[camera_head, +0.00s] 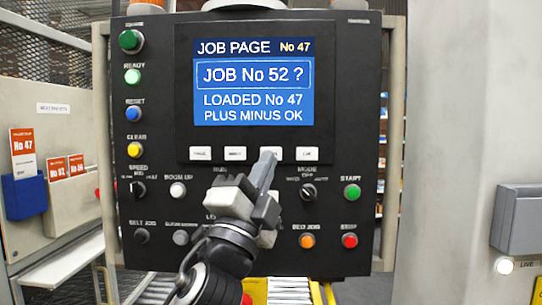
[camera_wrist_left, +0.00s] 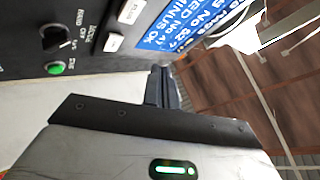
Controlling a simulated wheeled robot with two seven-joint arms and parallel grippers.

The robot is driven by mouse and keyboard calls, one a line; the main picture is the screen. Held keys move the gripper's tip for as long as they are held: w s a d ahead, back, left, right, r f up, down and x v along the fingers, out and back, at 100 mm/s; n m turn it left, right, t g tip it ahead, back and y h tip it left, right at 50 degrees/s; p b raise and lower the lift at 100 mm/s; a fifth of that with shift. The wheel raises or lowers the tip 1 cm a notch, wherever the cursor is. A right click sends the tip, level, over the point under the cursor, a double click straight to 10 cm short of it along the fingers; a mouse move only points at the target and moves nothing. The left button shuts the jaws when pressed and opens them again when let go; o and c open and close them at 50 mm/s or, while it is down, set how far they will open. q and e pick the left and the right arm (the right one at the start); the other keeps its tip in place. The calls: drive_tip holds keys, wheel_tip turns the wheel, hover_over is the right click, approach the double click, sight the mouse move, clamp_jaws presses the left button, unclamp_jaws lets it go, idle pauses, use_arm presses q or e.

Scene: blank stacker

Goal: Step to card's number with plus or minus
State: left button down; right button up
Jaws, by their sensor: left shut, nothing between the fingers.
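The black control panel's screen (camera_head: 253,82) reads "JOB PAGE No 47", "JOB No 52 ?", "LOADED No 47" and "PLUS MINUS OK". Below it is a row of white keys: page (camera_head: 200,154), minus (camera_head: 235,154), one mostly hidden by my gripper, and OK (camera_head: 307,154). My left gripper (camera_head: 267,158) is shut and empty, its tip over that hidden third key in the head view; touch cannot be told. In the left wrist view the shut fingers (camera_wrist_left: 163,80) point toward the panel. An orange card (camera_head: 24,152) reading No 47 stands in a blue holder (camera_head: 22,195). My right gripper is out of view.
More orange cards (camera_head: 66,167) sit in a rack beside it, their numbers too small to read surely. Coloured buttons line the panel's left side; a green start button (camera_head: 351,192) and red stop button (camera_head: 349,240) are at right. A grey box (camera_head: 518,220) is far right.

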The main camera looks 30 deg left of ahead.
use_arm(q)
drive_tip(key=b, duration=0.1)
approach(276, 140)
drive_tip(key=shift+w+d+r, duration=0.1)
drive_tip(key=shift+w+r, duration=0.45)
drive_tip(key=shift+r, duration=0.2)
drive_tip(key=shift+w+d+r, duration=0.1)
drive_tip(key=shift+w+r, duration=0.45)
drive_tip(key=shift+r, duration=0.2)
idle(0.8)
drive_tip(key=shift+w+a, duration=0.2)
drive_tip(key=shift+w, duration=0.15)
drive_tip(key=shift+w+a, duration=0.2)
drive_tip(key=shift+w, duration=0.15)
idle(0.5)
drive_tip(key=shift+s, duration=0.1)
drive_tip(key=shift+s+d, duration=0.4)
drive_tip(key=shift+s, duration=0.2)
idle(0.3)
drive_tip(key=shift+s+d+p, duration=0.15)
drive_tip(key=shift+s+d, duration=0.3)
drive_tip(key=shift+s, duration=0.25)
drive_tip(key=shift+s+d+p, duration=0.15)
drive_tip(key=shift+s+d, duration=0.25)
drive_tip(key=shift+s, duration=0.3)
drive_tip(key=shift+s+d+p, duration=0.15)
drive_tip(key=shift+s+d, duration=0.3)
drive_tip(key=shift+s, duration=0.3)
idle(0.4)
